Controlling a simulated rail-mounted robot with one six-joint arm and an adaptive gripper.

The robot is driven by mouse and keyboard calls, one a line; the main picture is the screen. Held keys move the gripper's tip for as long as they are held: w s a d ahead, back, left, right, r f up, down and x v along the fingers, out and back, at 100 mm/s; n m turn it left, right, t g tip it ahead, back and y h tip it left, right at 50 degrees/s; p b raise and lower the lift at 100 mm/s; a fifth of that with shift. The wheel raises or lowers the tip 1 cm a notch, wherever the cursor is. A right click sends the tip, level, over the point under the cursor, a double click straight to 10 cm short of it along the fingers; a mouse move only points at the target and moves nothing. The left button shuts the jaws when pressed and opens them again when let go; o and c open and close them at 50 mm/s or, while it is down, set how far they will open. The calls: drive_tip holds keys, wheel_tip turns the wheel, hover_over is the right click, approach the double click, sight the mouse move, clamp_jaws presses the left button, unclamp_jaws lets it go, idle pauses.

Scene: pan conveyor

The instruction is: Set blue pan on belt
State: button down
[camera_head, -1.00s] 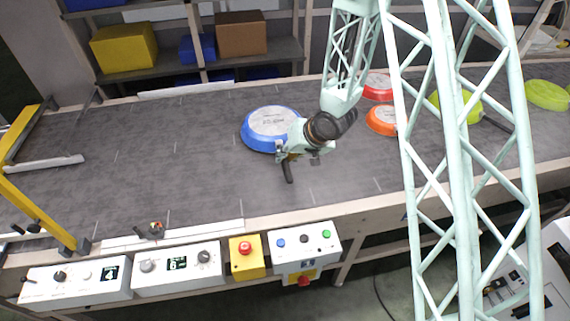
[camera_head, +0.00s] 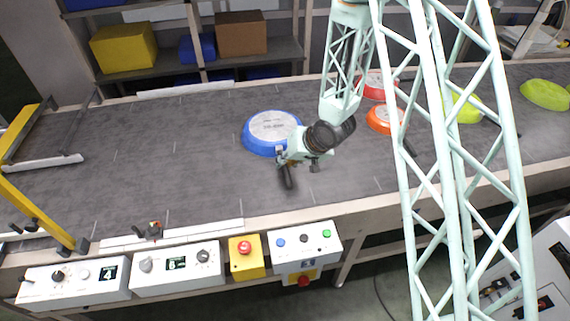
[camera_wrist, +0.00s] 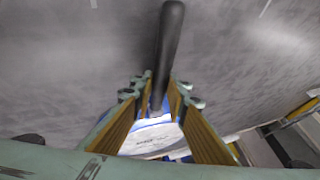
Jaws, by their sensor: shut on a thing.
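The blue pan (camera_head: 256,142) is upside down over the grey belt (camera_head: 190,165), its pale round base facing up, left of the other pans. Its dark handle (camera_head: 287,178) points toward the front edge of the belt. My gripper (camera_head: 286,160) is shut on the handle close to the pan body. In the wrist view my gripper (camera_wrist: 158,92) has a finger on each side of the handle (camera_wrist: 168,45), with part of the blue pan (camera_wrist: 155,137) showing beyond. Whether the pan touches the belt or hangs just above it, I cannot tell.
Red (camera_head: 373,93), orange (camera_head: 379,127) and lime (camera_head: 545,95) pans lie to the right, partly behind my arm's lattice. A yellow frame (camera_head: 35,215) stands at the left. Control boxes (camera_head: 175,270) line the front edge. The belt left of the blue pan is clear.

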drive_tip(key=c, duration=2.5)
unclamp_jaws()
drive_tip(key=shift+c, duration=0.2)
drive_tip(key=p+v, duration=0.2)
drive_tip(key=v, duration=1)
